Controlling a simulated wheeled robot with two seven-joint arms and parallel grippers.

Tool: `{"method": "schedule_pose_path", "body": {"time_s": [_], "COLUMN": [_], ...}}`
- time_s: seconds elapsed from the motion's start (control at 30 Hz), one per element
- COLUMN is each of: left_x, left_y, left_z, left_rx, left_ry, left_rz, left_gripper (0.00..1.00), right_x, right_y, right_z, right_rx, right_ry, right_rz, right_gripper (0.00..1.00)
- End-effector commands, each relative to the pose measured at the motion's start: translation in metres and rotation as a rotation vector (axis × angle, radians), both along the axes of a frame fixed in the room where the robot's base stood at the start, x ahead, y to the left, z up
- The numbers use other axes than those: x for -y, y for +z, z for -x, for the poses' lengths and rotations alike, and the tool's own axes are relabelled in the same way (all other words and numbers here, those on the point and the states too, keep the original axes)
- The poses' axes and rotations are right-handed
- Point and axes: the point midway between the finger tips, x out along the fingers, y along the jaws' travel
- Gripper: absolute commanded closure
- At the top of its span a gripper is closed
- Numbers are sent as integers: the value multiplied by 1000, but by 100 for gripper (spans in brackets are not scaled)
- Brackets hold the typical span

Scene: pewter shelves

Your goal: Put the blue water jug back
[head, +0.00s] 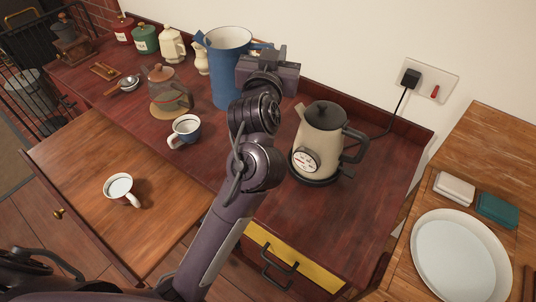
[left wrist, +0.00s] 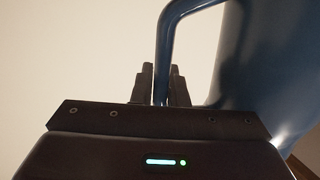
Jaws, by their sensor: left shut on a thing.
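The blue water jug (head: 222,75), tall with a pale open top, is upright at the back of the dark red wooden counter (head: 235,150). My left gripper (head: 262,54) is at the jug's right side, and my arm crosses in front of the counter. In the left wrist view the fingers (left wrist: 160,85) are shut around the blue handle (left wrist: 168,45), with the jug's body (left wrist: 255,70) to the right. The fingertips are hard to make out in the head view. Whether the jug's base touches the counter is unclear. My right gripper is not in view.
A cream kettle (head: 321,140) stands to the right of my arm. A white mug (head: 119,187) is on the lighter wooden surface (head: 75,165).

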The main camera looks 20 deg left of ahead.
Motion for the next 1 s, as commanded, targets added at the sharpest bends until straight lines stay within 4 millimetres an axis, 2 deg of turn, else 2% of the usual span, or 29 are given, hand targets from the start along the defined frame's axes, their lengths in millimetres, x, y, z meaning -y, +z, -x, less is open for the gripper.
{"method": "schedule_pose_path", "body": {"time_s": [0.07,0.17,0.7,0.8,1.0], "left_x": [-2,-3,-3,-3,-3], "left_y": [5,-2,-118,-133,-147], "left_z": [4,5,4,5,4], "left_rx": [10,6,5,7,10], "left_ry": [-6,-7,-8,-10,-10], "left_rz": [-3,-7,-6,-5,-4], "left_gripper": [100,100,100,100,100], "right_x": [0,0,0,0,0], "right_y": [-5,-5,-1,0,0], "right_z": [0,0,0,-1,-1], "right_rx": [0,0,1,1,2], "right_ry": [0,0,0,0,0], "right_rz": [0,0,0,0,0], "right_gripper": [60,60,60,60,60]}}
